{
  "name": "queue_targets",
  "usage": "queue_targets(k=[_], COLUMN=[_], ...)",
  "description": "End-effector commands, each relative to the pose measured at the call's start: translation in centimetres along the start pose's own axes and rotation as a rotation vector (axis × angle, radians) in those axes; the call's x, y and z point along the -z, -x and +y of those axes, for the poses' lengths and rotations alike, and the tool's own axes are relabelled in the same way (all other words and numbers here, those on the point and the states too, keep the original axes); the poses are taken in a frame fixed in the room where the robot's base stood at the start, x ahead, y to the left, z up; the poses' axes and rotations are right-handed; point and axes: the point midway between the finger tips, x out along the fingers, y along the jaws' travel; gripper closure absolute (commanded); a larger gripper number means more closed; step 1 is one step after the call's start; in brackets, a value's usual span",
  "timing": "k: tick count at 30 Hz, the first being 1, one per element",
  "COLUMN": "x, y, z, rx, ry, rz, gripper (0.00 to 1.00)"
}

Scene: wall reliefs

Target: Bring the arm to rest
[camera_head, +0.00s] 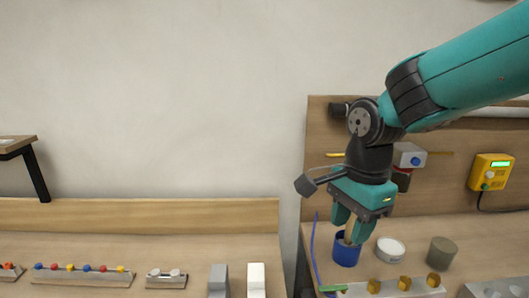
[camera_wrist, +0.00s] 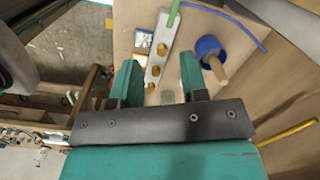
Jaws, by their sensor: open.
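My teal arm reaches in from the upper right of the head view. My gripper (camera_head: 351,226) points down above the bench at the right. In the wrist view my gripper (camera_wrist: 158,78) has its two teal fingers apart, with nothing held between them. A blue cup (camera_head: 346,256) with a wooden handle standing in it is just below the fingers in the head view. In the wrist view the blue cup (camera_wrist: 207,46) and its wooden handle (camera_wrist: 217,69) lie outside the right finger. I cannot tell how high the fingertips are above the bench.
A white round tub (camera_head: 391,249) and an olive cylinder (camera_head: 441,252) stand right of the cup. A pale bar (camera_head: 425,290) with brass blocks is in front. A yellow box (camera_head: 491,172) hangs on the back panel. The left bench (camera_head: 190,252) has rows of small fittings.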

Motion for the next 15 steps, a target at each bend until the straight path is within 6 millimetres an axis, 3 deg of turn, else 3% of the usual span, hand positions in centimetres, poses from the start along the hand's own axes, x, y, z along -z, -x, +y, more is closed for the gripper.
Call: queue_targets(k=[9,15], x=[-4.2,-6.8], y=[1.9,2.1], z=[7.8,12.2], rx=[0.132,0.246], ry=[0.941,1.450], rz=[-0.097,-0.111], gripper=[0.60,0.60])
